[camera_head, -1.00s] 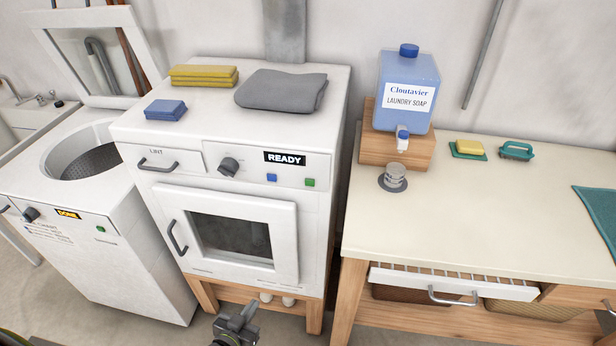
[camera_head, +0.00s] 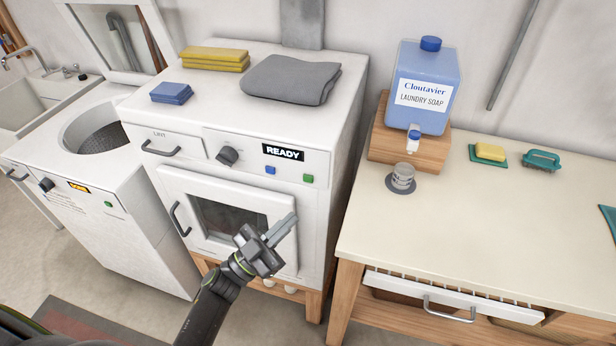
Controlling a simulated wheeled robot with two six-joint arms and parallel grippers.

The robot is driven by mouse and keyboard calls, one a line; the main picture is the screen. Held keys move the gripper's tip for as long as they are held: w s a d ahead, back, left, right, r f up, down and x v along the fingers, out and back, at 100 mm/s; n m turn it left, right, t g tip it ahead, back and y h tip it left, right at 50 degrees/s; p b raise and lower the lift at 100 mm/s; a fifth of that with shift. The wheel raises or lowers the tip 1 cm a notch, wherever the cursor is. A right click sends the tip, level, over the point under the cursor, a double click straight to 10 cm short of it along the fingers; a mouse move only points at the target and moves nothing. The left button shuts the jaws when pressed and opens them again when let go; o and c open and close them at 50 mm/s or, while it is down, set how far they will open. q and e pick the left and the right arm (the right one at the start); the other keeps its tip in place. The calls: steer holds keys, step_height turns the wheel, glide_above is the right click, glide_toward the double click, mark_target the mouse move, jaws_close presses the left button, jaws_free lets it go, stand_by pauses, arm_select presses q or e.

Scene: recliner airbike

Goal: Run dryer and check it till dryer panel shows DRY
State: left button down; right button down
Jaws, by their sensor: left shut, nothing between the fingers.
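The white dryer (camera_head: 180,234) stands in the middle on a wooden stand. Its panel (camera_head: 283,152) reads READY. Below the panel are a blue button (camera_head: 270,170) and a green button (camera_head: 308,178), with a dark knob (camera_head: 228,155) to their left. The dryer door (camera_head: 170,182) is closed, with a dark window (camera_head: 220,214) and a handle (camera_head: 180,219). My left gripper (camera_head: 284,226) is shut and empty in front of the right part of the door, below the buttons. It hides part of the window and door. My right gripper is not in view.
Yellow cloths (camera_head: 215,58), blue cloths (camera_head: 171,93) and a grey cloth (camera_head: 290,79) lie on the dryer. A top-loading washer (camera_head: 130,230) with an open lid is at left. At right, a counter (camera_head: 450,220) holds a soap jug (camera_head: 425,75) and a small cup (camera_head: 403,175).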

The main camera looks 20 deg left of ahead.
arm_select(q)
steer(key=shift+a, duration=0.1)
steer(key=b, duration=0.4)
glide_toward(308, 179)
steer(key=w+d+r, duration=0.2)
steer(key=d+r, duration=0.1)
steer(key=d, duration=0.1)
steer(key=shift+w+d+r, duration=0.25)
steer(key=shift+d+r, duration=0.05)
stand_by(1.6)
steer(key=shift+w, duration=0.4)
